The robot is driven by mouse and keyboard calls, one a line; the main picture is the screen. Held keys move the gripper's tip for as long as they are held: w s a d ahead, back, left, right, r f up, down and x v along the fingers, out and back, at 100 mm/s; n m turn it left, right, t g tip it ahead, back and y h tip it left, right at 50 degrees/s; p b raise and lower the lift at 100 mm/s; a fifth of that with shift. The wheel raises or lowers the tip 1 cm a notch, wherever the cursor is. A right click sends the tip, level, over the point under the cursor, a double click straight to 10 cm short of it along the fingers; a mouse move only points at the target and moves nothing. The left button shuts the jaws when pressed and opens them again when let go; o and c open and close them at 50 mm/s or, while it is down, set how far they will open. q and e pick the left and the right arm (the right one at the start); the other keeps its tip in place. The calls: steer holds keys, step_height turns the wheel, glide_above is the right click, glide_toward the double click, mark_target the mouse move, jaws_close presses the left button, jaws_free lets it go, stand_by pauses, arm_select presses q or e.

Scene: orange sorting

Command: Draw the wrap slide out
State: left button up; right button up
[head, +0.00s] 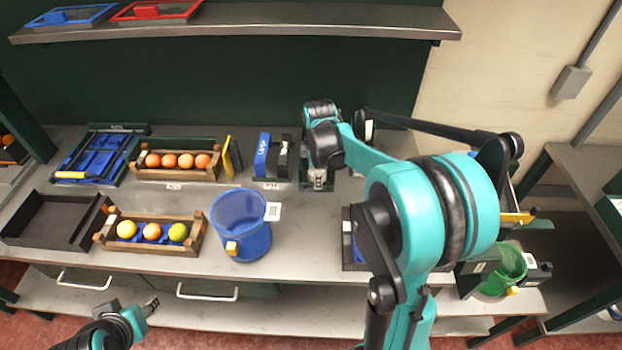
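No part in the head view is clearly marked as the wrap slide. A dark green frame with blue panels (97,155) lies at the back left of the bench, with a yellow bar handle (72,175) along its front. Another yellow handle (516,218) shows at the right, its fixture mostly hidden behind my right arm. My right gripper (318,182) points down over a dark green fixture (308,187) at the back middle; its finger opening is too small to tell. My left gripper (151,306) is low in front of the bench, away from everything, its opening unclear.
Wooden crates (135,172) (104,238) hold orange and yellow fruit. A black tray (40,222), a blue bin (240,253), a blue box (262,155) and a green bin (510,263) stand around. A shelf (250,18) overhangs the back. Bare bench lies right of the blue bin.

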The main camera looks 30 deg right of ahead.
steer(key=f, duration=0.2)
steer(key=f+b, duration=0.1)
steer(key=f, duration=0.1)
steer(key=w+f, duration=0.1)
steer(key=f, duration=0.1)
steer(key=shift+d+b, duration=0.3)
steer(key=shift+r, duration=0.1)
jaws_close()
